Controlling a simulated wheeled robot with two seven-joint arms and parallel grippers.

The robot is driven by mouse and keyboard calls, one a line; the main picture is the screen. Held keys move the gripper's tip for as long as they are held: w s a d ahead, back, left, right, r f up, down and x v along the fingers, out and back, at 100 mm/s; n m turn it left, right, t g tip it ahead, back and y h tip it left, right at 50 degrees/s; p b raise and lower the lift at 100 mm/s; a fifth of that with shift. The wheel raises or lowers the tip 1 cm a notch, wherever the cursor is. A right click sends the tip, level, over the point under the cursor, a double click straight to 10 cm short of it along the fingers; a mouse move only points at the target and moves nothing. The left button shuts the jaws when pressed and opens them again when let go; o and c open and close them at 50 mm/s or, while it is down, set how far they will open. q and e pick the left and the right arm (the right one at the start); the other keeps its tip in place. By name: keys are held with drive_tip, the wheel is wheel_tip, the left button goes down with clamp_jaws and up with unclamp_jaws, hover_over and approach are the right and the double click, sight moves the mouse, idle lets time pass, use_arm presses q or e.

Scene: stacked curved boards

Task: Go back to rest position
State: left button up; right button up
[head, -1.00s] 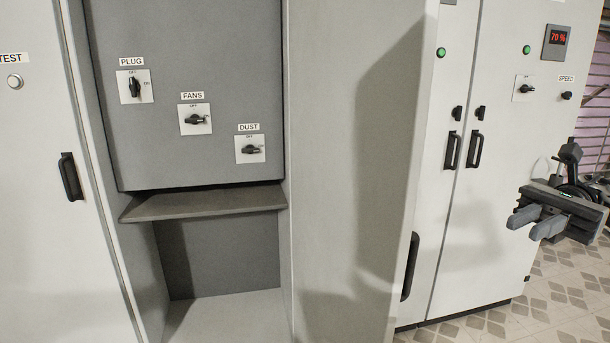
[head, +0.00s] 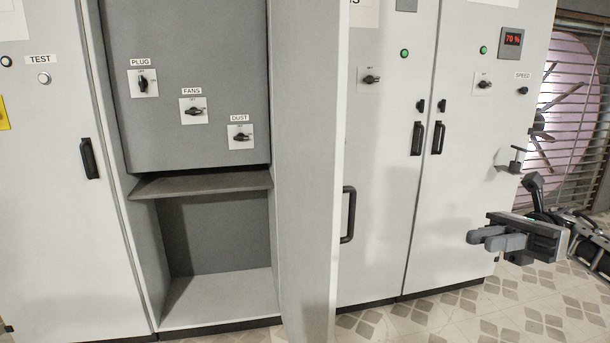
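My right gripper (head: 488,241) is at the right, in front of the lower part of the right cabinet door. Its two grey fingers point left and hold nothing that I can see. From this angle I cannot tell whether there is a gap between them. My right arm reaches in from the right edge, bent low above the floor. My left gripper and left arm are not in view.
An open cabinet door (head: 305,160) stands out towards me beside a bay with PLUG (head: 143,83), FANS (head: 193,111) and DUST (head: 241,137) switches above a shelf (head: 200,185). Closed cabinets flank it. A large fan (head: 570,95) is behind slats at right. Tiled floor (head: 400,325) shows below.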

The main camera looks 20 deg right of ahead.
drive_tip(key=w+a+f+m+t+h+p, duration=0.1)
drive_tip(key=w+a+f+m+t+h, duration=0.25)
drive_tip(key=a+f+m+t, duration=0.75)
drive_tip(key=w+a+f+m+t+h+p, duration=0.1)
drive_tip(key=w+a+f+m+t+h, duration=0.4)
drive_tip(key=m, duration=1.2)
drive_tip(key=s+a+f+m+g+h, duration=0.3)
drive_tip(key=s+f+m, duration=0.4)
drive_tip(key=m, duration=0.3)
drive_tip(key=s+a+f+m+g+h+p, duration=0.1)
drive_tip(key=s+a+f+m+g+h, duration=0.1)
drive_tip(key=s+a+f+m+h, duration=0.2)
drive_tip(key=s+a+f+m, duration=0.3)
drive_tip(key=m, duration=0.4)
drive_tip(key=shift+s+a+m+g+h, duration=0.3)
drive_tip(key=shift+a+g+h, duration=0.05)
drive_tip(key=shift+a+g, duration=0.05)
